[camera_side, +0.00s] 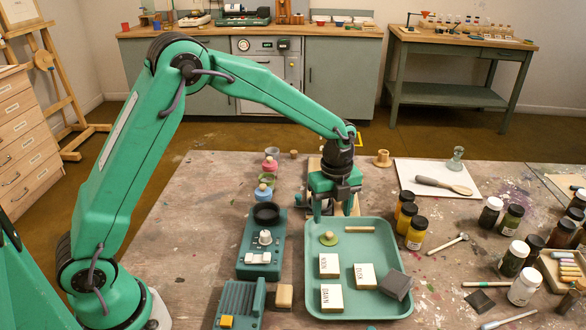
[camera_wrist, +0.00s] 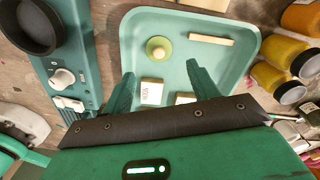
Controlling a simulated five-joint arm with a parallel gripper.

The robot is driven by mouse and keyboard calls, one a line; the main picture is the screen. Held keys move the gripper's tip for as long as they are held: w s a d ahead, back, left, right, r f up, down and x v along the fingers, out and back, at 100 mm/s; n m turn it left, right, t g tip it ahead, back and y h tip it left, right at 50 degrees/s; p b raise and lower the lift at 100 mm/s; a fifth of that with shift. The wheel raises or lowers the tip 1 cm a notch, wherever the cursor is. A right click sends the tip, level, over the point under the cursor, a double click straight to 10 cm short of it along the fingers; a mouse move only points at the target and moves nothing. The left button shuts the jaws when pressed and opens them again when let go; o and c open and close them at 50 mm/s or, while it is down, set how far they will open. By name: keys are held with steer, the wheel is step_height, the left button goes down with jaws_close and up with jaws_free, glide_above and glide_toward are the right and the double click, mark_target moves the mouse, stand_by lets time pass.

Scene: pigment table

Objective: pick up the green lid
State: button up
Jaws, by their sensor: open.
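The green lid (camera_side: 328,239) is a small flat disc with a pale wooden knob. It lies in the green tray (camera_side: 385,233), toward the tray's back left. In the wrist view the lid (camera_wrist: 158,54) appears past my fingertips, roughly centred between them and apart from both. My gripper (camera_side: 334,209) hangs over the tray's back edge, above and behind the lid. In the wrist view my gripper (camera_wrist: 160,72) has its two fingers wide apart with nothing between them.
The tray also holds a pale stick (camera_side: 360,229), several labelled blocks (camera_side: 330,298) and a dark grey block (camera_side: 396,285). A teal device (camera_side: 262,255) stands close left of the tray. Yellow jars (camera_side: 416,234) stand right. Small coloured pots (camera_side: 263,193) stand behind the device.

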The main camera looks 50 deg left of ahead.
mark_target(329, 233)
steer(key=shift+a+f, duration=0.15)
steer(key=shift+f, duration=3.35)
steer(key=shift+s, duration=0.1)
jaws_close()
